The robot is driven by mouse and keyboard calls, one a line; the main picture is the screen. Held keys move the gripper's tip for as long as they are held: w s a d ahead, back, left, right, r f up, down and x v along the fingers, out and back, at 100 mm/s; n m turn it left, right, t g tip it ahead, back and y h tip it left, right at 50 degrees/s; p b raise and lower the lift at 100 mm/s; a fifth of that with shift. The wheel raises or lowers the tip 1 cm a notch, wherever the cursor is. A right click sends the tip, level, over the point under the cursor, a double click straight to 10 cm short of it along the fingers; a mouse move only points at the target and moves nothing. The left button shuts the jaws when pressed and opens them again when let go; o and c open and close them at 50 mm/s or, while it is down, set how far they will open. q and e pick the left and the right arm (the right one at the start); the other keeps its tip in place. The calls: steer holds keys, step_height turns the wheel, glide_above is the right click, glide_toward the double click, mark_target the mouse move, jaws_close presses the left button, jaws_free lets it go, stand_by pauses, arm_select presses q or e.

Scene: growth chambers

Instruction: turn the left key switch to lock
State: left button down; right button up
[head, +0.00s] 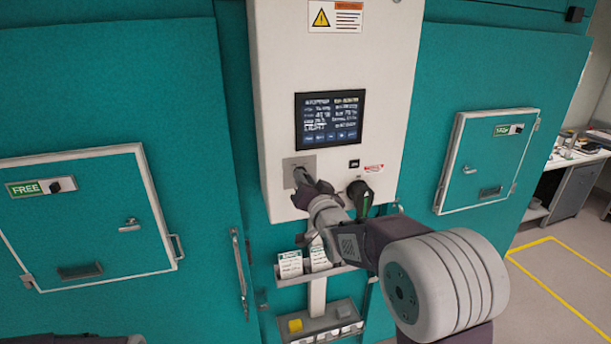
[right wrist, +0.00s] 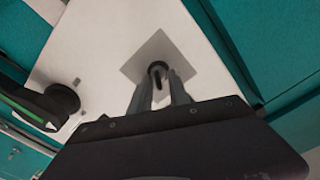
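The left key switch, a small dark knob (right wrist: 157,69), sits on a square grey metal plate (right wrist: 180,52) in the right wrist view. In the head view this plate (head: 291,164) is at the lower left of the white control panel (head: 277,105), and my gripper mostly hides the switch. My right gripper (right wrist: 158,92) is at the switch, with one finger on each side of it. A gap shows between the fingers, so it looks open; I cannot tell whether either finger touches the switch. My left gripper is out of view.
A black rotary handle (head: 358,188) with a green mark is close right of my right gripper. A screen (head: 329,119) is above. Green FREE signs are on the left hatch (head: 27,189) and right hatch. A paper holder (head: 292,280) and lower tray (head: 318,325) are below.

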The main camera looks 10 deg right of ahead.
steer(key=shift+a, duration=0.1)
steer(key=c, duration=0.4)
jaws_close()
steer(key=shift+d, duration=0.2)
